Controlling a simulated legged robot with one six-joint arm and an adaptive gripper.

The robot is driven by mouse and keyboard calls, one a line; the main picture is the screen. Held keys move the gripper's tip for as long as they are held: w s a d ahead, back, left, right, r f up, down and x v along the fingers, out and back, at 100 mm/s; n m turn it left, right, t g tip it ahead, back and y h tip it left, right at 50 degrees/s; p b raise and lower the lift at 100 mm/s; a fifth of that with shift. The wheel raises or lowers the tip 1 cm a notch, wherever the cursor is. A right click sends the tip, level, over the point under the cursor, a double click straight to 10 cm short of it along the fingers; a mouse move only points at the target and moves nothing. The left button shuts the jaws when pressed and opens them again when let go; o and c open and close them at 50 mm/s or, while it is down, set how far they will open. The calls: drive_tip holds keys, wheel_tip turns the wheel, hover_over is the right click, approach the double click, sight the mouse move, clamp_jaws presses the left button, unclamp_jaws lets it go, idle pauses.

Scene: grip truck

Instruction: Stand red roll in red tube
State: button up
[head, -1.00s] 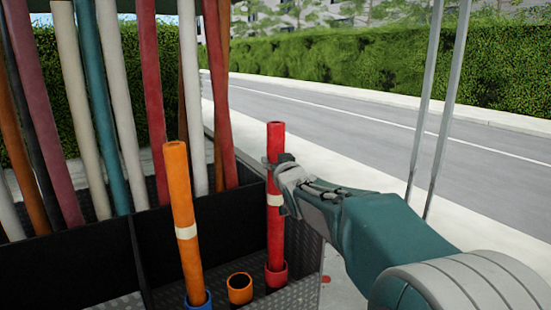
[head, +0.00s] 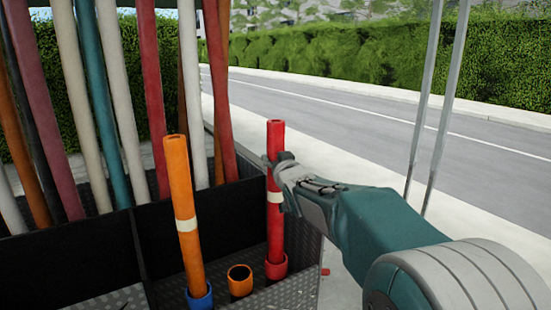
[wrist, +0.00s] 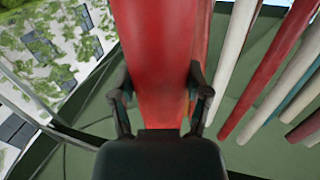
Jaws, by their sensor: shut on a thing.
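The red roll (head: 275,229), with a pale band around its middle, stands upright in the head view. Its lower end is inside the rim of the short red tube (head: 276,267) on the truck bed. How deep it sits is hidden by the tube wall. My gripper (head: 275,165) is shut on the roll's upper part, coming from the right. In the wrist view the red roll (wrist: 155,65) fills the middle, with my gripper's fingers (wrist: 160,95) on either side of it.
An orange roll (head: 180,190) leans slightly in a blue tube (head: 200,299) at the left. An empty orange tube (head: 239,280) stands between the blue and red tubes. Several long rolls (head: 104,120) stand behind a black divider (head: 195,215). The road side is clear.

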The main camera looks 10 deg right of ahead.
drive_tip(key=o, duration=1.4)
drive_tip(key=shift+f, duration=0.15)
drive_tip(key=s, duration=1.2)
drive_tip(key=s+f+g, duration=0.4)
drive_tip(key=s+f, duration=0.1)
drive_tip(key=s, duration=0.4)
drive_tip(key=s+f+g, duration=0.4)
drive_tip(key=s+f, duration=0.1)
drive_tip(key=s, duration=0.5)
drive_tip(key=s+a+f+g+h, duration=0.1)
drive_tip(key=s+f+g, duration=0.3)
drive_tip(key=s, duration=0.5)
drive_tip(key=shift+s+a+f+m, duration=0.1)
drive_tip(key=shift+f+m, duration=0.05)
drive_tip(key=shift+f, duration=0.3)
drive_tip(key=shift+s+f+m, duration=0.1)
drive_tip(key=shift+f+m, duration=0.05)
drive_tip(key=shift+f, duration=0.25)
